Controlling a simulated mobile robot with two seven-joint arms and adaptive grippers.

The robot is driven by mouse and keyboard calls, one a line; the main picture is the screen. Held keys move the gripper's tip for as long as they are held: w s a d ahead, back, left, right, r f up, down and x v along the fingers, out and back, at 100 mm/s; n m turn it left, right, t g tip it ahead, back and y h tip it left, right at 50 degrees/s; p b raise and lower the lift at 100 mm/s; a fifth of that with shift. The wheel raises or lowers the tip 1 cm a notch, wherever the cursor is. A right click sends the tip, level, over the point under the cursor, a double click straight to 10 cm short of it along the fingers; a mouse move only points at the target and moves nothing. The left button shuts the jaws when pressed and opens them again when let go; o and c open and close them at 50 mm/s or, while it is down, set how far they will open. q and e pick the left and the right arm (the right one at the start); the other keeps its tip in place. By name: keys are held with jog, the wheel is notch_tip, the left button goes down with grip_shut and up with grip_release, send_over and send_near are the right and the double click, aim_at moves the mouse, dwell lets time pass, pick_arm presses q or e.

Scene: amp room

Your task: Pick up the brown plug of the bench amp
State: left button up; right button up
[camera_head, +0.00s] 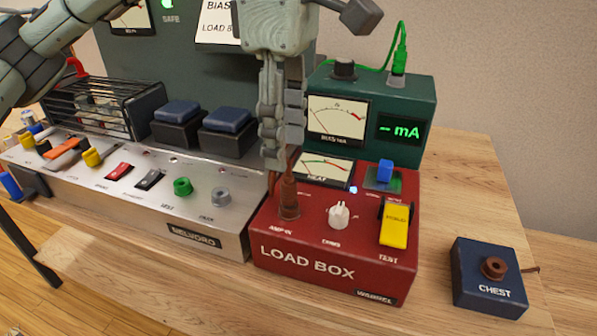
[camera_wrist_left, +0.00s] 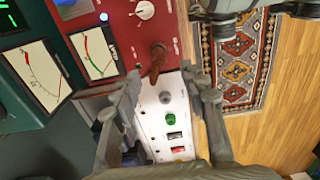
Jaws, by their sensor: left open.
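The brown plug (camera_head: 289,199) stands upright in the AMP IN socket on top of the red load box (camera_head: 330,262). A brown cord shows beside it. In the left wrist view the brown plug (camera_wrist_left: 157,60) lies ahead of the gap between the fingers. My left gripper (camera_head: 283,155) points down just above the plug in the head view, with its fingers apart in the left wrist view (camera_wrist_left: 166,85). It does not appear to hold the plug. My right gripper is not in view.
The silver amp (camera_head: 130,195), with knobs, switches and a black cage (camera_head: 95,105), stands left of the load box. A green meter box (camera_head: 420,95) stands behind it. A blue CHEST box (camera_head: 485,290) with a brown socket (camera_head: 494,267) sits right. Bare wood (camera_head: 470,190) lies between.

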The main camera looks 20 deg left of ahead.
aim_at(288, 175)
pick_arm(q)
jog(key=shift+s+f, duration=0.25)
jog(key=shift+f, duration=0.75)
jog(key=f, duration=0.5)
jog(key=shift+w+p, duration=0.35)
jog(key=shift+p, duration=0.05)
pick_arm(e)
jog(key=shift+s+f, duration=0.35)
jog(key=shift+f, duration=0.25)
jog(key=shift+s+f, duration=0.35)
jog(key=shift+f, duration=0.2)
pick_arm(q)
jog(key=shift+c, duration=0.5)
grip_shut()
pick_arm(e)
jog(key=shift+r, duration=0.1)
